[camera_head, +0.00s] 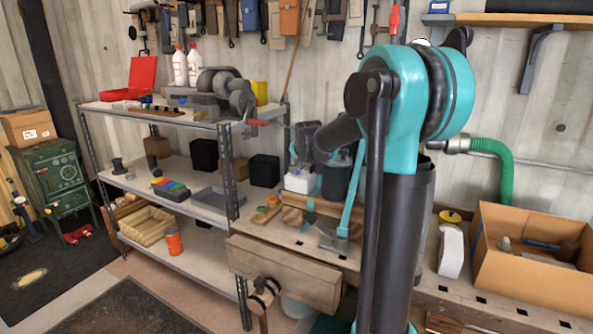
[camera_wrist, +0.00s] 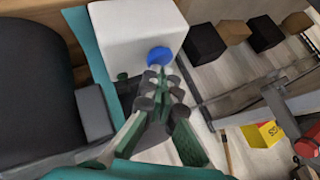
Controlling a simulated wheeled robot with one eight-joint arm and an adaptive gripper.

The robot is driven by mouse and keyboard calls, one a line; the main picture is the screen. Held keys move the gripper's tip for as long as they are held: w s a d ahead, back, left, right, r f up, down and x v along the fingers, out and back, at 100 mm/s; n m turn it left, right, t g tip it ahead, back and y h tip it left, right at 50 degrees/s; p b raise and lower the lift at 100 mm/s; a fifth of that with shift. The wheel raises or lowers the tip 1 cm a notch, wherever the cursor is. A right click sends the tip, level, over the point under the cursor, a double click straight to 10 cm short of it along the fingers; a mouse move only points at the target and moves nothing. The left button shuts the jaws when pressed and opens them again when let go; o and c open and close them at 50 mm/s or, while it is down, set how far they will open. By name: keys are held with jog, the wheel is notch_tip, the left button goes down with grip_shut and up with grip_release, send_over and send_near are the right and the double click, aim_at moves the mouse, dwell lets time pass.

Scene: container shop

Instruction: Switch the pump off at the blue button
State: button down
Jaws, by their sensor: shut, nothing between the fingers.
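The pump's white box (camera_wrist: 138,35) is at the top of the wrist view, with the round blue button (camera_wrist: 160,57) on its face. My gripper (camera_wrist: 162,76) is shut and empty, its dark-padded fingertips close together just below the button in the picture. I cannot tell whether they touch it. In the head view the white box (camera_head: 299,183) stands on the wooden bench, left of my arm. My gripper (camera_head: 294,158) is right over it there, small and partly hidden by my wrist. The button cannot be made out in that view.
A dark cylinder (camera_wrist: 40,85) stands close beside the white box. Black boxes (camera_head: 264,170) sit on the metal shelf to the left. A cardboard box (camera_head: 540,275) and a white bottle (camera_head: 451,252) stand on the bench to the right.

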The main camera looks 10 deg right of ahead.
aim_at(299, 173)
dwell(0.5)
jog(key=shift+r, duration=0.3)
notch_tip(299, 173, up, 6)
dwell(0.7)
jog(key=s+d+f+n+g, duration=0.1)
jog(key=s+f+n, duration=0.2)
jog(key=s+f, duration=0.5)
jog(key=s+d+f+n+g, duration=0.1)
jog(key=s+f, duration=0.8)
jog(key=s, duration=0.9)
jog(key=s+d+f+n+g, duration=0.1)
jog(key=s+f+n, duration=0.3)
jog(key=s+f, duration=0.5)
jog(key=s+g, duration=0.1)
jog(key=s, duration=0.3)
jog(key=shift+f+n+g, duration=0.25)
jog(key=shift+n+g, duration=0.05)
jog(key=shift+g, duration=0.1)
jog(key=shift+d, duration=0.1)
